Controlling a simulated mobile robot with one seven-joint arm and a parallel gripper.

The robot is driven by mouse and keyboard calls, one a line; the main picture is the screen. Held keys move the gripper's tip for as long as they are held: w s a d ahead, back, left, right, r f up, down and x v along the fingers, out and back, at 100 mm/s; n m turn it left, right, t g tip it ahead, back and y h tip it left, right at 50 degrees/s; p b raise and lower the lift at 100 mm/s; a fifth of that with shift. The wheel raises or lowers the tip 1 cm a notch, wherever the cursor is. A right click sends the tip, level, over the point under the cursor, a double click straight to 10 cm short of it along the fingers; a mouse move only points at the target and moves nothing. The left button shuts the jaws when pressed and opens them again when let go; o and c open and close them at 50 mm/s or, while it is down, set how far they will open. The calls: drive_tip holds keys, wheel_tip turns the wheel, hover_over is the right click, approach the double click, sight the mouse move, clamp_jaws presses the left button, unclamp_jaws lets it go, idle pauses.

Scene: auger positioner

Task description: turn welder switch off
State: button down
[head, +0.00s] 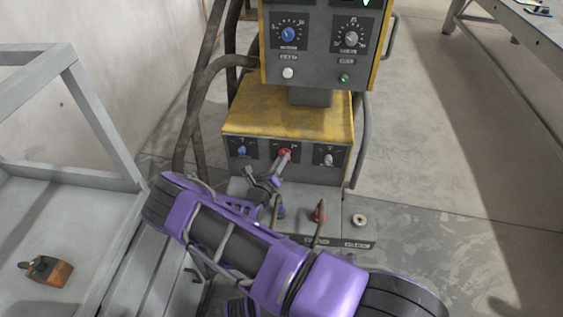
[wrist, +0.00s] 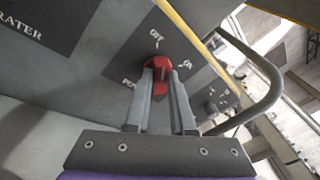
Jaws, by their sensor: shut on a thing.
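The welder (head: 262,118) is a grey and yellow machine with a row of knobs on its lower front panel. Its red switch (head: 285,152) is the middle one of that row. In the wrist view the red switch (wrist: 158,65) stands out from the dark panel, with small white labels around it that are hard to read. My gripper (head: 281,161) is shut on the red switch. In the wrist view its two grey fingers (wrist: 162,80) straddle the red handle, which shows between and just above the tips.
A blue knob (head: 241,151) sits left of the switch and a pale knob (head: 328,159) right. Thick hoses (head: 192,110) run down the left side. A grey metal frame (head: 100,125) stands at left. A curved handle (wrist: 272,90) is close at right in the wrist view.

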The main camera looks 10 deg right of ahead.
drive_tip(key=shift+n, duration=0.6)
drive_tip(key=c, duration=0.8)
unclamp_jaws()
drive_tip(key=shift+o, duration=0.2)
drive_tip(key=p+v, duration=0.1)
drive_tip(key=v, duration=1.6)
drive_tip(key=shift+s+a+f, duration=0.15)
drive_tip(key=shift+s+f, duration=0.05)
drive_tip(key=shift+f, duration=0.15)
